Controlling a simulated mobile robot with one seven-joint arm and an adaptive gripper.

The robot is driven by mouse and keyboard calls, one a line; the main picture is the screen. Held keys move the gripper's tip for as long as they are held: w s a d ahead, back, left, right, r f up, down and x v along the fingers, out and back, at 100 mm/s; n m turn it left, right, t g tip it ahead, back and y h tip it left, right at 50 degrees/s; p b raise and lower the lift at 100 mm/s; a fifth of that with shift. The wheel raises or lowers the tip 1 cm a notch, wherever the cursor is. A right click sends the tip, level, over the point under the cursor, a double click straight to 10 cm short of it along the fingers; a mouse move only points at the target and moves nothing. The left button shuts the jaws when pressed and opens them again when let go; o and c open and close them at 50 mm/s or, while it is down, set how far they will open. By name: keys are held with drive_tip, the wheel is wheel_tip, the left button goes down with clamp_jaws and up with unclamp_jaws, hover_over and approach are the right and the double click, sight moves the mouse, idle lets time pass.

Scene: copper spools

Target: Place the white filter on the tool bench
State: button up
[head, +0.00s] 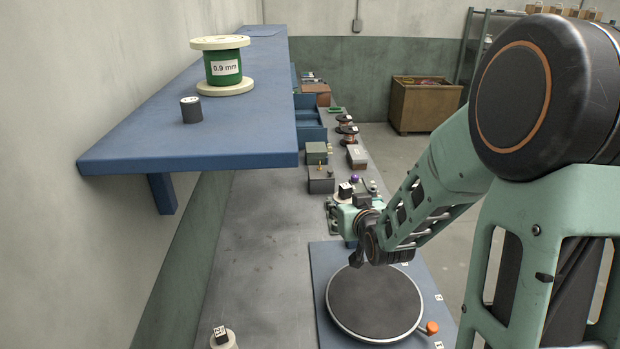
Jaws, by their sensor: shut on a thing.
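My gripper (357,259) is at the end of my arm, low over the far edge of a round dark plate with a pale rim (375,302). It is small and dark here, and its fingertips are hard to make out. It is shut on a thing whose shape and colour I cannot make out. No white filter can be told for certain. Another small white piece (341,198) shows just behind my wrist, partly hidden.
A blue shelf (150,130) overhangs the bench at left, bearing a green wire spool (223,68) and a dark cylinder (191,110). Boxes and copper spools (347,130) crowd the bench's far part. The bench's near left is mostly clear. An orange knob (431,328) sits beside the plate.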

drive_tip(key=w+a+f+n+g+y+b, duration=0.2)
drive_tip(key=a+n+y+b, duration=0.25)
drive_tip(key=a, duration=0.25)
drive_tip(key=n+g+y+b, duration=0.4)
drive_tip(key=n+y+b, duration=0.1)
drive_tip(key=b, duration=0.3)
hover_over(250, 278)
drive_tip(key=f, duration=1.5)
drive_tip(key=shift+d+f, duration=0.25)
drive_tip(key=shift+d, duration=0.15)
drive_tip(key=shift+a+f+b, duration=0.15)
drive_tip(key=shift+f+b, duration=0.1)
drive_tip(key=shift+b, duration=0.05)
drive_tip(key=shift+a+f+b, duration=0.2)
drive_tip(key=shift+f+b, duration=0.15)
drive_tip(key=shift+f, duration=1.3)
